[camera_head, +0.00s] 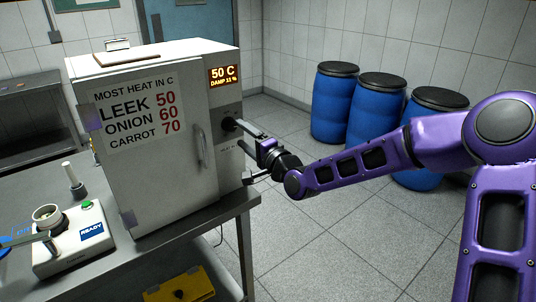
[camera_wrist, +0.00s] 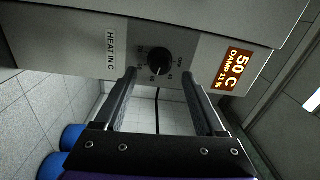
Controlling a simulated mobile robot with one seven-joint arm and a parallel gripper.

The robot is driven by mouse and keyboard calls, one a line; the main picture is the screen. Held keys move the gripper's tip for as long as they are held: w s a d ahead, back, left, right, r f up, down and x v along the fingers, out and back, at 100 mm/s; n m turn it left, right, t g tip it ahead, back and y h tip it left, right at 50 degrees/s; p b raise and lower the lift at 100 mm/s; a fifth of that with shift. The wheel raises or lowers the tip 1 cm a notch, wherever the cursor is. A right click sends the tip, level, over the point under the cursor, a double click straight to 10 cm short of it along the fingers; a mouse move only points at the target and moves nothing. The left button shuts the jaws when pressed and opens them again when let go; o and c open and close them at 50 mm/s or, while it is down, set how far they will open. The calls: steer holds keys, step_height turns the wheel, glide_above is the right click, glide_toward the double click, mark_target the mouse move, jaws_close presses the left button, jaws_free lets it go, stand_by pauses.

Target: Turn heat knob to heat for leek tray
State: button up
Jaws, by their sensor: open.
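The heat knob (camera_wrist: 160,61) is a round black dial on the front panel of the grey cabinet (camera_head: 155,180). The display (camera_head: 223,76) reads 50 C and damp 11 %. The sign (camera_head: 135,112) lists leek 50, onion 60, carrot 70. My gripper (camera_wrist: 159,76) is open, its fingers on either side of the knob's line; contact cannot be told. No leek tray shows.
The cabinet's door, with its handle (camera_head: 199,147), is shut. A white device marked READY (camera_head: 75,240) stands on the bench at left. A yellow box (camera_head: 185,288) is below the bench. Blue barrels (camera_head: 332,105) stand behind my arm. The floor between is clear.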

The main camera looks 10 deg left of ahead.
steer(key=v, duration=1.3)
steer(key=shift+p, duration=0.35)
steer(key=shift+s+d+f, duration=0.1)
steer(key=shift+f, duration=0.05)
